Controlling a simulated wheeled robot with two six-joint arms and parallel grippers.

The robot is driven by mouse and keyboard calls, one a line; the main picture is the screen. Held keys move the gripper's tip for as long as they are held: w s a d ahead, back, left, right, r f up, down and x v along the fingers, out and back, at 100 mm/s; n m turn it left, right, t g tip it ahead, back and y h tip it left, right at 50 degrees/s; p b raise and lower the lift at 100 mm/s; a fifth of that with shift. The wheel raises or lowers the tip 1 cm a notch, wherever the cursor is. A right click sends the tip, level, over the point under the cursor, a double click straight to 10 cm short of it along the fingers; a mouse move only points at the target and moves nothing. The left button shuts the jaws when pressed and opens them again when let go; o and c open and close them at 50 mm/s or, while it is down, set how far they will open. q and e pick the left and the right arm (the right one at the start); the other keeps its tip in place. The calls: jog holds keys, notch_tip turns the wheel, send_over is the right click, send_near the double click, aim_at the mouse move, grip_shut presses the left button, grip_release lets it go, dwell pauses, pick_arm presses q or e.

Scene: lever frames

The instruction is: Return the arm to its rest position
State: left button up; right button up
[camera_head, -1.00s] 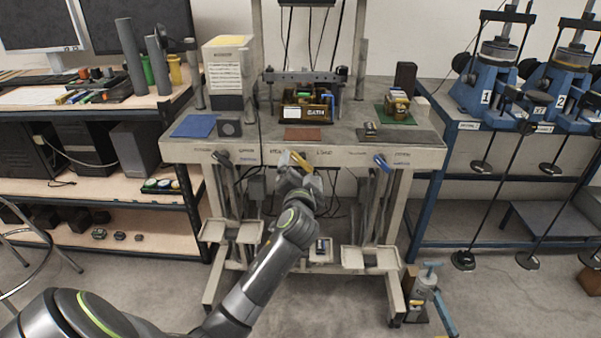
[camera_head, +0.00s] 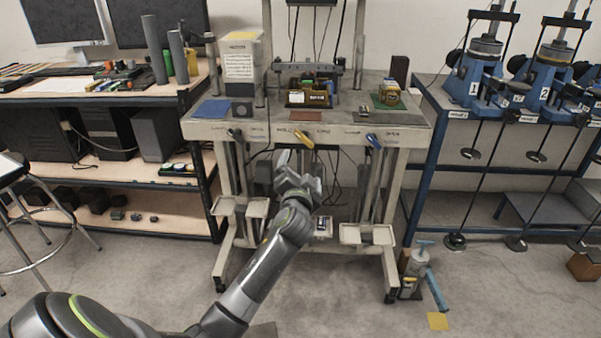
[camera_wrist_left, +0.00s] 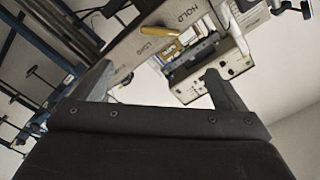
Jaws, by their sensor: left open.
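My left gripper (camera_head: 301,168) is open and empty in front of the bench. It is below and apart from the yellow lever (camera_head: 303,139) on the bench's front edge. In the left wrist view both fingers of the left gripper (camera_wrist_left: 158,72) are spread with nothing between them, and the yellow lever (camera_wrist_left: 190,54) shows beyond them near printed labels. The lever's handle is tilted. A black lever (camera_head: 237,135) is to its left and a blue lever (camera_head: 373,141) to its right. My right gripper is in neither view.
The bench (camera_head: 345,133) carries boxes and small parts. Its legs and low trays (camera_head: 352,236) stand below my left gripper. A blue rack (camera_head: 425,165) is at right, a shelf (camera_head: 150,175) and stool (camera_head: 40,200) at left.

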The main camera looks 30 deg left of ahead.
pick_arm(q)
jog(key=s+f+g+h+p, duration=0.15)
jog(key=s+f, duration=0.35)
jog(key=f, duration=0.6)
jog(key=s+f+g+h+p, duration=0.1)
jog(key=s+f+g, duration=0.25)
jog(key=f, duration=0.85)
jog(key=s+f+g+h+p, duration=0.2)
jog(key=s+f, duration=0.3)
jog(key=f, duration=0.6)
jog(key=s+d+f+n+g+h+p, duration=0.1)
jog(key=s+d+f+g+h, duration=0.15)
jog(key=s+f, duration=1.15)
jog(key=s+d+f+n+g+p, duration=0.1)
jog(key=s+d+f+g, duration=0.1)
jog(key=s, duration=1.2)
jog(key=s+d+f+n+g+p, duration=0.1)
jog(key=s+d+f+g, duration=0.1)
jog(key=s, duration=1.2)
jog(key=shift+s+f+n+g, duration=0.25)
jog(key=shift+f+n+g, duration=0.2)
jog(key=shift+g, duration=0.1)
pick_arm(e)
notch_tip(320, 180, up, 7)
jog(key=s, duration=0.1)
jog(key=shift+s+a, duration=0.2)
